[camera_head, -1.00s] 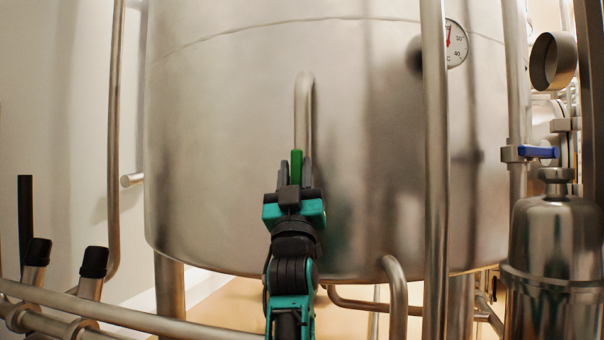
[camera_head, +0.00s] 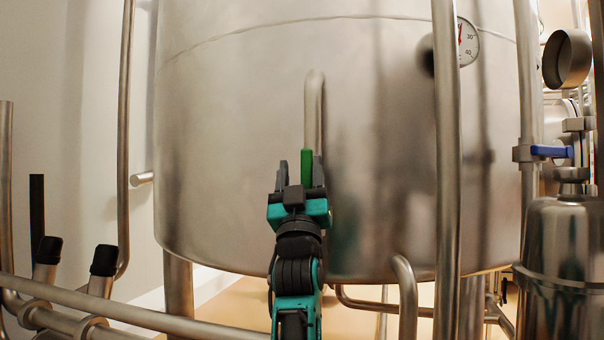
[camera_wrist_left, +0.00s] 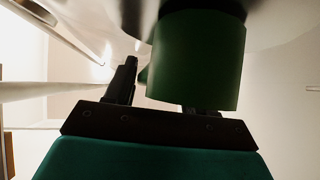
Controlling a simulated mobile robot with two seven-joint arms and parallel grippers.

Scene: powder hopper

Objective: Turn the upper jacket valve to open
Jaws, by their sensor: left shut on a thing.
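A green valve handle (camera_head: 307,166) stands upright below a bent steel pipe (camera_head: 314,100) on the front of the large tank. The valve body is hidden behind the handle and my gripper. My left gripper (camera_head: 300,172) reaches up from below with its dark fingers on either side of the handle and is shut on it. The handle sits nearer the right finger, and some space shows by the left one. In the left wrist view the green handle (camera_wrist_left: 198,62) is large and close, hiding most of one finger. My right gripper is not in view.
The steel tank (camera_head: 230,130) fills the middle. A vertical pipe (camera_head: 446,180) stands to the right of my gripper. A blue valve handle (camera_head: 551,151) and a steel canister (camera_head: 565,250) are at the right. A rail (camera_head: 130,312) crosses the lower left.

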